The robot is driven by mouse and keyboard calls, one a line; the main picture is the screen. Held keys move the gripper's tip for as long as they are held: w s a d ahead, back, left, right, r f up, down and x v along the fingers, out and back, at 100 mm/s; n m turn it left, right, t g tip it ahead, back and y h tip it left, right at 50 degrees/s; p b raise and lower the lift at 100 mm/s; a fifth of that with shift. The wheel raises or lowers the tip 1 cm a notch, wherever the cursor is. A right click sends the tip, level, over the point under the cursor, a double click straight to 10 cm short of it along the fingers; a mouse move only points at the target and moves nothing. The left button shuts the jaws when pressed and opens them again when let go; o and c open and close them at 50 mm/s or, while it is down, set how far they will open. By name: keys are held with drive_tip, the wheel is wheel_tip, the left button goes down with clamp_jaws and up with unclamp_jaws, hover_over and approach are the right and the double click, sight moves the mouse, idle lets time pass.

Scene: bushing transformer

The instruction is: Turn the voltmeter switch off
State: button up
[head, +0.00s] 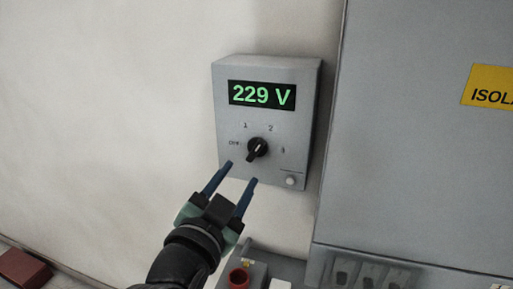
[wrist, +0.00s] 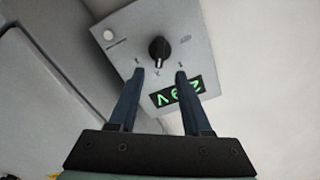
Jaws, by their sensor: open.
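The voltmeter (head: 230,118) is a grey box on the pale wall, with a lit green display (head: 262,95) that reads 229 V. Its black rotary switch (head: 257,148) sits below the display, with marks 1 and 2 above it and smaller marks at the sides. A pale line runs along the knob. My gripper (head: 242,172) is open and empty, with blue fingers just below and left of the switch, apart from it. In the wrist view the switch (wrist: 158,50) shows beyond and between the fingertips (wrist: 160,72), and the display (wrist: 177,92) appears upside down.
A large grey cabinet (head: 420,130) with a yellow label (head: 490,86) stands close on the right. A small round button (head: 291,181) is at the voltmeter's lower right. Below are a red round part (head: 238,277) and a reddish block (head: 24,268). The wall at left is clear.

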sight(255, 151)
drive_tip(key=p+x, duration=0.2)
drive_tip(key=x, duration=0.6)
drive_tip(key=shift+w+d+p, duration=0.15)
drive_tip(key=shift+w+p, duration=0.1)
drive_tip(key=shift+p, duration=0.1)
clamp_jaws()
